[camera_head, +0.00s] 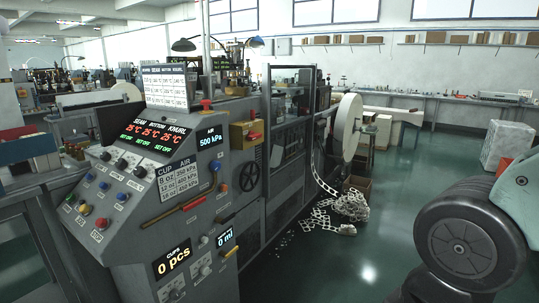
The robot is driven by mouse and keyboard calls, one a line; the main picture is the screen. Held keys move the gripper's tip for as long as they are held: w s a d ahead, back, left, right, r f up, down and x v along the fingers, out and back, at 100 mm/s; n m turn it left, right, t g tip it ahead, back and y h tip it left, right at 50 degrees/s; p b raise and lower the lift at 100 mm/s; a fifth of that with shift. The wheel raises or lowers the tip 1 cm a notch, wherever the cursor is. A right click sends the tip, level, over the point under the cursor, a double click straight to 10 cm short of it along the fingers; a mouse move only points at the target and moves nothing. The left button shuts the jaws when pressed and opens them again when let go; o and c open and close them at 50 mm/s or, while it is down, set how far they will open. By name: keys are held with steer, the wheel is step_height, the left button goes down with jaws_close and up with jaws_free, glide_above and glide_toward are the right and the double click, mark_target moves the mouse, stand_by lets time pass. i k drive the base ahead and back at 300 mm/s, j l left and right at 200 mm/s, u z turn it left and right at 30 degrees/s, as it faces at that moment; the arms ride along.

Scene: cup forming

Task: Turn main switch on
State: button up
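The grey cup-forming machine (135,245) stands at the left with its sloped control panel facing me. The panel carries black knobs (121,164), coloured push buttons (102,223) and a lit temperature display (147,131) with red figures and green lines. A yellow box (240,140) with a red part (254,136) is on the machine's side, above a black handwheel (250,176). I cannot tell which control is the main switch, as labels are too small to read. My gripper is out of view; part of my arm (465,245) shows at the lower right.
A large white paper roll (346,128) and a heap of punched paper strip (345,208) are beyond the machine, near a cardboard box (358,187). A pale block (505,146) stands at the right. The green floor (330,265) in front is mostly clear.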

mark_target(252, 136)
steer(key=i+u, duration=0.1)
steer(key=i, duration=0.6)
steer(key=i+l, duration=0.15)
steer(key=i, duration=0.55)
steer(key=i+l+u, duration=0.15)
steer(key=i, duration=0.55)
